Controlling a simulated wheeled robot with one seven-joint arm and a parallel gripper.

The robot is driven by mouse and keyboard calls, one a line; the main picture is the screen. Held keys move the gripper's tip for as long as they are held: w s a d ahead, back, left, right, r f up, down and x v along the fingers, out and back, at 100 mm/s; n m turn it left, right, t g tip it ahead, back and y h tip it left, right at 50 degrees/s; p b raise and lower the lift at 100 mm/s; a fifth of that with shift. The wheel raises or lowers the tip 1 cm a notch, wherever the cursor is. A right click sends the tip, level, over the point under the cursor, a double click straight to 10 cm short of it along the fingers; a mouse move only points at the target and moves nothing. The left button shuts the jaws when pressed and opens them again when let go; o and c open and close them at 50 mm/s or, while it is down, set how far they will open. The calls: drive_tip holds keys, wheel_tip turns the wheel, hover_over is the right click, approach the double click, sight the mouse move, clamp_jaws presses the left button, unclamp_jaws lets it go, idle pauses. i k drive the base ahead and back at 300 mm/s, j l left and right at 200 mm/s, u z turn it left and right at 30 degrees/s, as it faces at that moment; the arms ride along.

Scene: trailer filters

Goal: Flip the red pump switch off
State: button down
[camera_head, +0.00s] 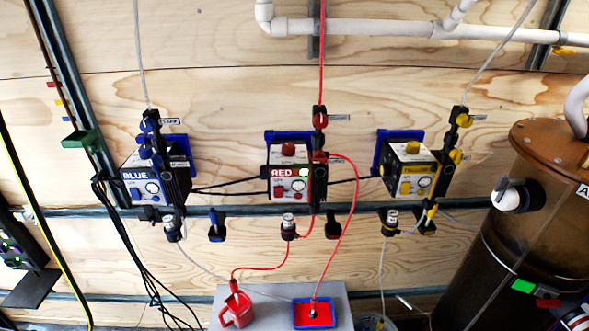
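The red pump (284,196) is mounted on the wooden wall in the middle of the view, with a dark body and a front panel labelled RED. A small lit green spot (304,172) shows at the panel's upper right, beside the label. A round dial and small red parts sit below the label. The switch is too small to make out, so I cannot tell its position. A red knob (288,149) stands on top of the pump. My gripper does not show in this view.
A blue pump (150,186) hangs to the left and a yellow pump (411,176) to the right. Red tubing (354,220) loops in front of the wall. Below stands a grey box (262,309) with a red jug (236,310). A brown tank (530,230) fills the right side.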

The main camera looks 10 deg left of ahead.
sight(278, 190)
drive_tip(key=j+z, duration=1.45)
drive_tip(key=k+j+z, duration=0.1)
drive_tip(key=k+j, duration=0.2)
drive_tip(key=k+j+z, duration=0.15)
drive_tip(key=k+j, duration=0.15)
drive_tip(key=k, duration=0.25)
drive_tip(key=k+j+z, duration=0.1)
drive_tip(key=k+j, duration=0.15)
drive_tip(key=k, duration=0.15)
